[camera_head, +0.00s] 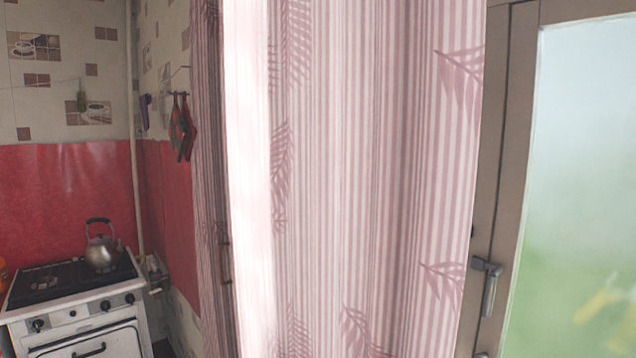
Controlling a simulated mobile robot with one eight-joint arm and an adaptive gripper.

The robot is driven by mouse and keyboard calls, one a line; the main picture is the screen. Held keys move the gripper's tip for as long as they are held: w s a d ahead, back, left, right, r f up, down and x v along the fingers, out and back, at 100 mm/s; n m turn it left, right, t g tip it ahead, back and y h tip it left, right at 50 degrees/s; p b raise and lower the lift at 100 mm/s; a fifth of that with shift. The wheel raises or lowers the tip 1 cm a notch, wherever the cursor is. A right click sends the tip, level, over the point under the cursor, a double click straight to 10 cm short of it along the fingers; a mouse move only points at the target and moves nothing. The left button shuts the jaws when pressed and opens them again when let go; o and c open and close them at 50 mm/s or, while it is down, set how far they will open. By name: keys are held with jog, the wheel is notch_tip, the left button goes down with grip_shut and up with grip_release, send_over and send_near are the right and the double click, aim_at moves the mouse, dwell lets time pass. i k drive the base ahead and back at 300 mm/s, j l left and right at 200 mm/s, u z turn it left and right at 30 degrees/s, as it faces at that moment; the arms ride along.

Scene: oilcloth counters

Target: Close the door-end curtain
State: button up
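A pink and white striped curtain (350,150) with darker leaf prints hangs in the middle of the head view, in folds from the top edge to the bottom edge. Its right edge lies beside the frame of a glazed door or window (580,180), whose pane is uncovered. A darker, shaded strip of striped curtain (207,150) hangs at its left. The curtain rail is out of view above. My gripper is not in view.
A white stove (85,310) with a metal kettle (103,250) stands at the lower left. Red pot holders (182,128) hang on the tiled wall left of the curtain. A metal handle (488,285) sticks out from the frame at right.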

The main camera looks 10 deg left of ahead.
aim_at(352, 126)
jog(key=i+j+u, duration=0.1)
jog(key=u, duration=0.3)
jog(key=i+j+u, duration=0.1)
jog(key=j+u, duration=0.15)
jog(key=u, duration=0.15)
jog(key=i+j+u, duration=0.1)
jog(key=u, duration=0.3)
jog(key=i, duration=0.05)
